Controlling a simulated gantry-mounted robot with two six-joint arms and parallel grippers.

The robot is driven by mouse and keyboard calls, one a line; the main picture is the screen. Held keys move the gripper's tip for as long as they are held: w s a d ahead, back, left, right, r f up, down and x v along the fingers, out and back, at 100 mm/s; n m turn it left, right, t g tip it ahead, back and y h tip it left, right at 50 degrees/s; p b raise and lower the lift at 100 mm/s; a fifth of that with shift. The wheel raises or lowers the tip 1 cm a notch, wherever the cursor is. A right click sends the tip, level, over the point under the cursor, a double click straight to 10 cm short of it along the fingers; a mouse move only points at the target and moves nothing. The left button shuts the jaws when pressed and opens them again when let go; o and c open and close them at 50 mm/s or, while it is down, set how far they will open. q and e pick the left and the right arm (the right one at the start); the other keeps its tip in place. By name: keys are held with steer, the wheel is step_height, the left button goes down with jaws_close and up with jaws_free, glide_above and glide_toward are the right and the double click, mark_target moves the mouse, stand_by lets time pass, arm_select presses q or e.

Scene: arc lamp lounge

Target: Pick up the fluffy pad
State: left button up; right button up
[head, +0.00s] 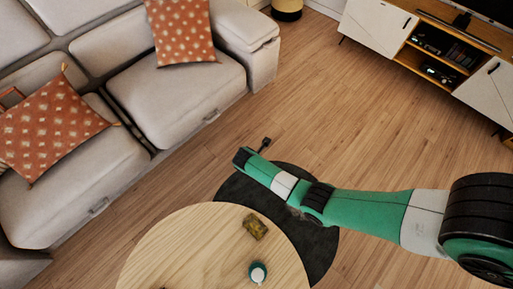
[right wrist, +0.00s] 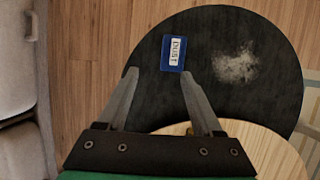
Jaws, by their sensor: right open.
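A pale fuzzy patch (right wrist: 235,66) shows on the dark rug in the right wrist view. A blue card marked DUST (right wrist: 174,53) shows just beyond the fingertips. My left gripper is out of view.
A green and white cup-like item (head: 258,272) stands near the table's front. A grey sofa (head: 190,92) with orange cushions is at left, a media cabinet (head: 376,27) at back right. Floor between is clear.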

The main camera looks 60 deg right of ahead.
steer(key=shift+g, duration=0.3)
steer(key=s+d+f+b, duration=0.1)
steer(key=f+b, duration=0.1)
steer(key=f, duration=0.2)
steer(key=s+d+f+b, duration=0.1)
steer(key=f+b, duration=0.2)
steer(key=f, duration=0.2)
steer(key=s+f+b, duration=0.1)
steer(key=f+b, duration=0.2)
steer(key=f, duration=0.1)
steer(key=shift+s+d+f, duration=0.25)
steer(key=shift+s+d, duration=0.15)
steer(key=shift+d, duration=0.15)
steer(key=b+x, duration=0.4)
steer(key=x, duration=0.1)
steer(key=shift+w+b, duration=0.2)
steer(key=shift+b, duration=0.2)
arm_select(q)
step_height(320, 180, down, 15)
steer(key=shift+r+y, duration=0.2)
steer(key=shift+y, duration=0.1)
arm_select(e)
steer(key=shift+r, duration=0.1)
jaws_close()
